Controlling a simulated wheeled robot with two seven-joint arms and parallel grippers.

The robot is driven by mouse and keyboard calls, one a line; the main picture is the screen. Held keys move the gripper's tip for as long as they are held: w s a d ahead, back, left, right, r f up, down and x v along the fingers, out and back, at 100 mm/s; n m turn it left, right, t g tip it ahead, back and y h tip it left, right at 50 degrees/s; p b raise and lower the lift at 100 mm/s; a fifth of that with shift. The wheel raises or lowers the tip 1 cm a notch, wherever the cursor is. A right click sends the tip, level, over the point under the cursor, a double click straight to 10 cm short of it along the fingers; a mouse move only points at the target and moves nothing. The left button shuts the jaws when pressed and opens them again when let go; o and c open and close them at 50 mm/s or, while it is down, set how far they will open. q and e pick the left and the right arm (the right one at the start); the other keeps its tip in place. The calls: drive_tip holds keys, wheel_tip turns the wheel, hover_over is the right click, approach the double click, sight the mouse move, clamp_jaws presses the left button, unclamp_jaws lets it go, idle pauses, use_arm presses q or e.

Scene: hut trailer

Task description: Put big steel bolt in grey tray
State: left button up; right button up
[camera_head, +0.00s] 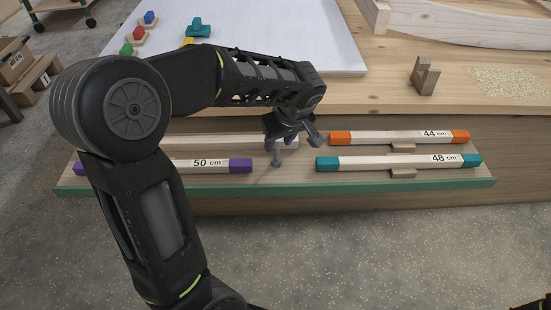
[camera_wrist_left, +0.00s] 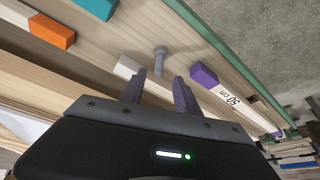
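My left gripper (camera_head: 292,138) is above the shelf close to the bolt. The bolt appears clear of both fingers. I see no grey tray in either view.
The 50 cm bar with purple ends (camera_head: 207,166) lies left of the bolt. The orange-ended 44 cm bar (camera_head: 385,137) and teal-ended 48 cm bar (camera_head: 385,162) lie right. A white board (camera_head: 300,40) and small wooden block (camera_head: 424,76) are on the table above. A green strip edges the shelf.

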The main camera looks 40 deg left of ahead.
sight(277, 156)
use_arm(q)
drive_tip(key=shift+x, duration=1.35)
drive_tip(key=b+x, duration=0.1)
drive_tip(key=x, duration=0.4)
drive_tip(key=shift+w+d+f, duration=0.1)
drive_tip(key=shift+w, duration=0.05)
clamp_jaws()
idle(0.4)
